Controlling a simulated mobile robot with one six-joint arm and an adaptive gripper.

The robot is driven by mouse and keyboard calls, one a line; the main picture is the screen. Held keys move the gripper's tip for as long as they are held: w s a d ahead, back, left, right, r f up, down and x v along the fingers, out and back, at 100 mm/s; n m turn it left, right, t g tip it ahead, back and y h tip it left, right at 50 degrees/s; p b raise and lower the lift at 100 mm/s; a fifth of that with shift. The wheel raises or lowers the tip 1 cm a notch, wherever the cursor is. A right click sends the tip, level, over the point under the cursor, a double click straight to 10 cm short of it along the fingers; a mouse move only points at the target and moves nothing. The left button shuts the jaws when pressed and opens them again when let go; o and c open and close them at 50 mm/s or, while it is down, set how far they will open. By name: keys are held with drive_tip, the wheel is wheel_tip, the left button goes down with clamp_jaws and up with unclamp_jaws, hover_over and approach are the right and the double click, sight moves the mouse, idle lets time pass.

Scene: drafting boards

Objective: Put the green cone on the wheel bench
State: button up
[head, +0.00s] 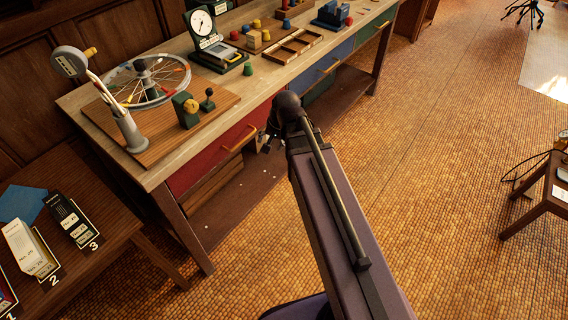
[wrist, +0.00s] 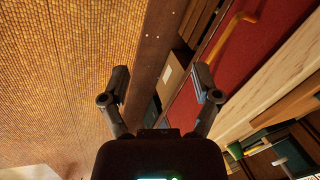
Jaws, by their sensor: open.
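A small green cone (head: 247,69) stands on the long wooden bench (head: 172,172), just right of the dial scale. The bench's left end carries a spoked wheel (head: 150,80) on a wooden board. A green shape (wrist: 235,151) at the lower right of the wrist view may be the same cone. My gripper (head: 268,140) is partly hidden behind my arm in the head view, in front of the bench's red drawer. In the wrist view my gripper (wrist: 162,76) has its fingers spread, with nothing between them.
A dial scale (head: 207,40), a wooden divided tray (head: 293,46), a blue block holder (head: 331,14) and several small coloured pieces stand on the bench. A lower table (head: 110,222) with numbered card stacks is at left. The floor (head: 450,130) at right is mostly open.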

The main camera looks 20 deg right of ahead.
drive_tip(key=s+d+n+g+h, duration=0.2)
drive_tip(key=s+n, duration=0.4)
drive_tip(key=s, duration=0.2)
drive_tip(key=shift+s+f+n+g+h, duration=0.3)
drive_tip(key=shift+s+f, duration=0.1)
drive_tip(key=shift+f, duration=0.05)
